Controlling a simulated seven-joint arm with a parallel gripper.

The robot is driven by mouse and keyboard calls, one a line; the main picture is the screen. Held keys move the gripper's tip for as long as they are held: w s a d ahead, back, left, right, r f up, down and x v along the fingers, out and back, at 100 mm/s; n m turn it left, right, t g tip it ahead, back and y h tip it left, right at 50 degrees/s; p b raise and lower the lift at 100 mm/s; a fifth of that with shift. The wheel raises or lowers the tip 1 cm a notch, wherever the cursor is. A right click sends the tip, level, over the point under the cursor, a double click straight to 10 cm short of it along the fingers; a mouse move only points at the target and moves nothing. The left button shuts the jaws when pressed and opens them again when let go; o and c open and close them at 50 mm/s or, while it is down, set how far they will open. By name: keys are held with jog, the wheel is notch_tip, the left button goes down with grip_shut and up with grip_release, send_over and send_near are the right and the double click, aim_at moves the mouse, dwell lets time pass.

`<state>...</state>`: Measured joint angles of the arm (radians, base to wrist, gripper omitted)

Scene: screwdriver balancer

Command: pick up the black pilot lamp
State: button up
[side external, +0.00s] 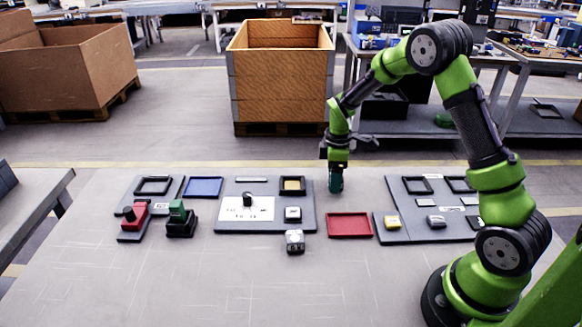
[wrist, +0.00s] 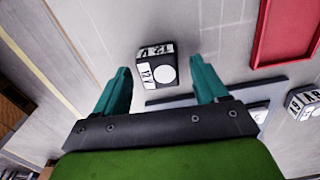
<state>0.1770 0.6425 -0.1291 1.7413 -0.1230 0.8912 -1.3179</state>
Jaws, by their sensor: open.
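A small black block (wrist: 157,68) with white "12 V" labels and a white round disc lies on the grey table in the wrist view. It appears to be the black pilot lamp. My gripper (wrist: 159,66) is open, with its two teal fingers apart. The block shows in the gap between the fingertips, and nothing is held. In the side external view my gripper (side external: 336,183) points down near the right edge of the middle panel (side external: 225,222). The block is not visible there and seems hidden behind the fingers.
A red tray (side external: 349,225) is close by on the front right. A grey-white labelled block (side external: 295,241) stands at the middle panel's front edge; it also shows in the wrist view (wrist: 304,103). The right panel (side external: 404,235) holds several small parts. The front of the table is clear.

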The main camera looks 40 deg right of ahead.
jog(key=c, duration=1.2)
jog(key=shift+o, duration=0.2)
jog(key=shift+r, duration=0.1)
